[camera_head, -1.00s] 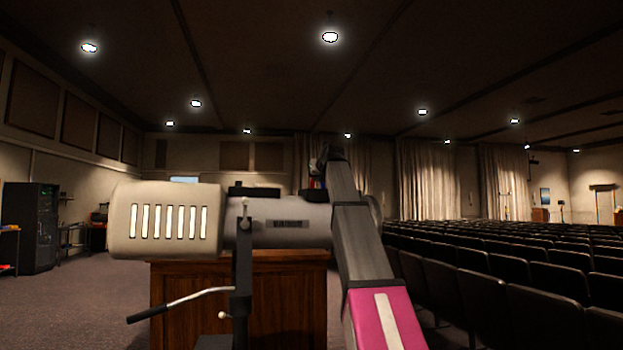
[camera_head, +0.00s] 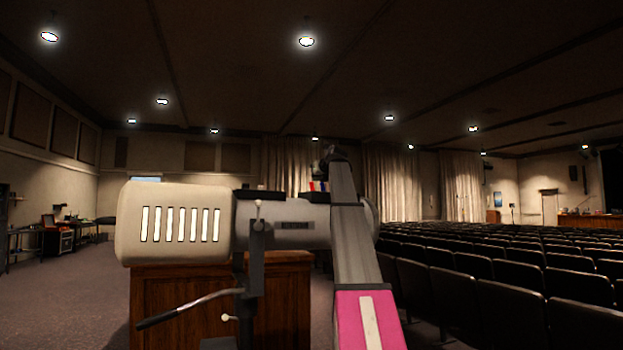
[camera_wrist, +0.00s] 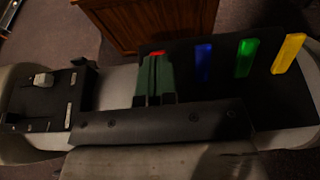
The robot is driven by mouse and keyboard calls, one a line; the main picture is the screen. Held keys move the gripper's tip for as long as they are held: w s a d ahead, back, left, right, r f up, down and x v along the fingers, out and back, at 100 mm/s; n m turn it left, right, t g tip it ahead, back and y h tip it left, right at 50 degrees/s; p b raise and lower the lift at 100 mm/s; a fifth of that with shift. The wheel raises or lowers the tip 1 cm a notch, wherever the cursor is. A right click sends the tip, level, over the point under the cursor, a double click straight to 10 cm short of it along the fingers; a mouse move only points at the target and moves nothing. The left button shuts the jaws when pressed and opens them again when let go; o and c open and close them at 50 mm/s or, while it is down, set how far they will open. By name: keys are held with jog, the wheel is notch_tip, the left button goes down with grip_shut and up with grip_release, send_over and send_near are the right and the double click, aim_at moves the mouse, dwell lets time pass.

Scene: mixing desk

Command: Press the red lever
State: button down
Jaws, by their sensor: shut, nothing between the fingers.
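The red lever (camera_wrist: 157,52) shows in the wrist view only as a small red end just beyond my fingertips; the rest of it is hidden behind my fingers. My gripper (camera_wrist: 156,60) is shut and empty, its greenish fingers reaching over the dark panel in line with the red lever. I cannot tell whether they touch it. In the head view a small red piece (camera_head: 312,187) shows on top of the big spotlight (camera_head: 290,230), left of my raised arm.
Right of the red lever stand a blue lever (camera_wrist: 204,62), a green lever (camera_wrist: 247,57) and a yellow lever (camera_wrist: 288,53), with gaps between them. A switch box (camera_wrist: 42,98) lies at the left. A wooden cabinet (camera_head: 220,300) stands behind the spotlight; rows of seats (camera_head: 500,270) fill the right.

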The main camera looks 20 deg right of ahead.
jog(key=shift+r, duration=0.8)
jog(key=shift+r, duration=0.1)
